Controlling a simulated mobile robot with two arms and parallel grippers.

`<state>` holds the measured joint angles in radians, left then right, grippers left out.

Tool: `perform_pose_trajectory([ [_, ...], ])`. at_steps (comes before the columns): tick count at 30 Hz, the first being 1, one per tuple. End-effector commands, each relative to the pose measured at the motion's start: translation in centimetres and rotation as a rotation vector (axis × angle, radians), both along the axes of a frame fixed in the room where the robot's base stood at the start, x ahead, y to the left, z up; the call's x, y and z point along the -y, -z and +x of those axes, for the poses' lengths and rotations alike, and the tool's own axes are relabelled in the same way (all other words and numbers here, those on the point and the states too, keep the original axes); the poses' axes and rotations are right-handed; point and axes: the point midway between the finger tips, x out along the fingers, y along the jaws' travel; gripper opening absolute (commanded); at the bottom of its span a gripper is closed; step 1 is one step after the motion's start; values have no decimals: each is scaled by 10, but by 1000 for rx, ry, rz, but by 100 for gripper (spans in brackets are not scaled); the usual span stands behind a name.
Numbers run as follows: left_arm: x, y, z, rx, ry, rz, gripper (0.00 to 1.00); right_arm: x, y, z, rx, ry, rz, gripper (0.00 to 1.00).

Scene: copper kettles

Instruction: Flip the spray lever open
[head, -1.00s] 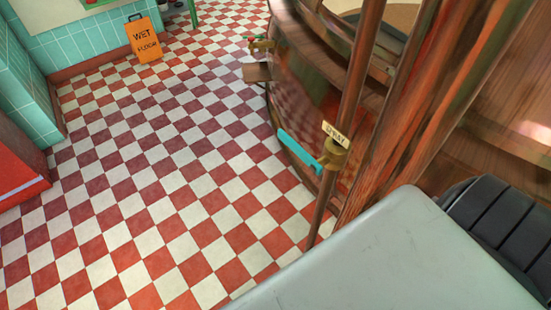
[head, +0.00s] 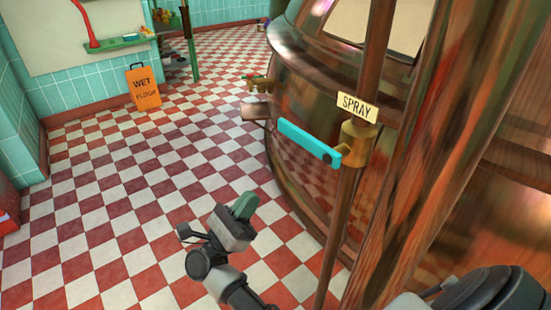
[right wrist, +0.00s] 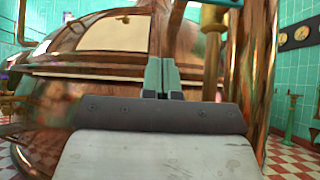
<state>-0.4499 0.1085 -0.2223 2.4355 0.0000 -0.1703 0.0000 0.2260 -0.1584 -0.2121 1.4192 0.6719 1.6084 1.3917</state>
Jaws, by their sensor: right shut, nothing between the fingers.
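The spray lever (head: 310,142) is a flat turquoise bar. It sticks out to the left from a brass valve (head: 358,143) on an upright copper pipe (head: 376,50), under a sign reading SPRAY (head: 357,106). My right gripper (head: 244,205) is shut and empty, with green fingertips, lower left of the lever in the picture and apart from it. In the right wrist view its green fingers (right wrist: 162,74) are together in front of the copper kettle. A turquoise piece at that view's top edge, above a brass fitting, may be the lever. My left gripper is not in view.
The big copper kettle (head: 290,60) stands right behind the pipe. A smaller brass tap (head: 262,85) sticks out from it farther back. An orange WET FLOOR sign (head: 144,87) stands at the far left. The checkered floor (head: 110,220) to the left is open.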

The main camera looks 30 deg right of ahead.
Motion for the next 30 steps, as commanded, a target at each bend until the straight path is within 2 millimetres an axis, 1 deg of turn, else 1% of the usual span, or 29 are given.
perform_pose_trajectory([
  [9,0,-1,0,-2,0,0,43,1,-2,0,-1,1,-1,0],
  [14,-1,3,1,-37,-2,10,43,10,-12,1,0,3,-1,0],
  [17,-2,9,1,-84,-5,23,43,23,-25,1,1,4,-3,0],
  [27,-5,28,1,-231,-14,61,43,73,-75,5,0,1,-4,0],
  [30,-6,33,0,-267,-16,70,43,71,-92,5,1,-1,-2,0],
])
